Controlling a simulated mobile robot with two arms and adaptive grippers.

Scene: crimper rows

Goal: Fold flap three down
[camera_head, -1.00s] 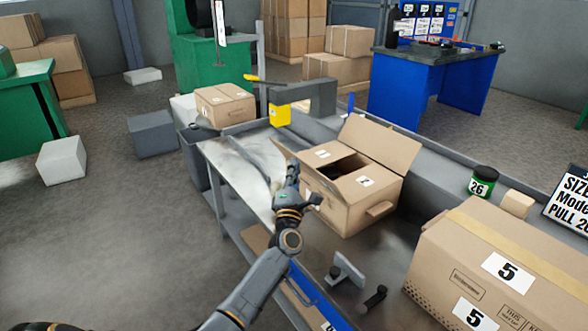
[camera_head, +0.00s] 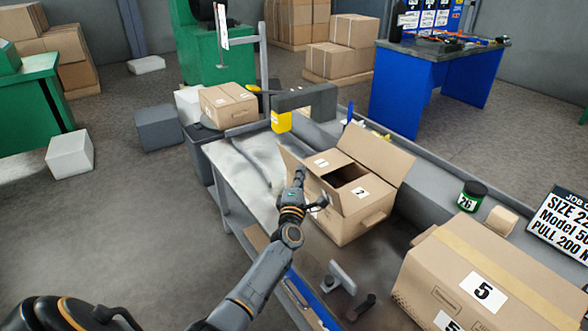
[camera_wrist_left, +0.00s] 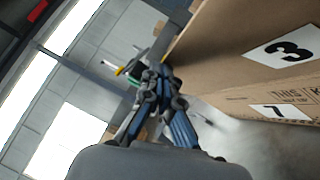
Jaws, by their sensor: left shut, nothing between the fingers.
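An open cardboard box (camera_head: 338,225) stands on the grey bench with a dark gap in its top. Its tall back flap (camera_head: 377,155) stands up and leans outward. A flap labelled 2 (camera_head: 360,193) lies towards the front right. The left flap (camera_head: 289,164) stands up, seen nearly edge-on. In the left wrist view, flap three (camera_wrist_left: 280,50) shows its 3 label, above a box side (camera_wrist_left: 270,108) labelled 7. My left gripper (camera_head: 299,172) is shut and empty, just outside the left flap; its fingertips (camera_wrist_left: 163,73) appear close to flap three. Contact is unclear.
A closed box labelled 5 (camera_head: 490,285) stands at the front right. A black-green tub (camera_head: 472,196) sits behind it. A small grey fixture (camera_head: 340,277) stands in front. A smaller box (camera_head: 228,104) is at the far left end. The bench left of my gripper is clear.

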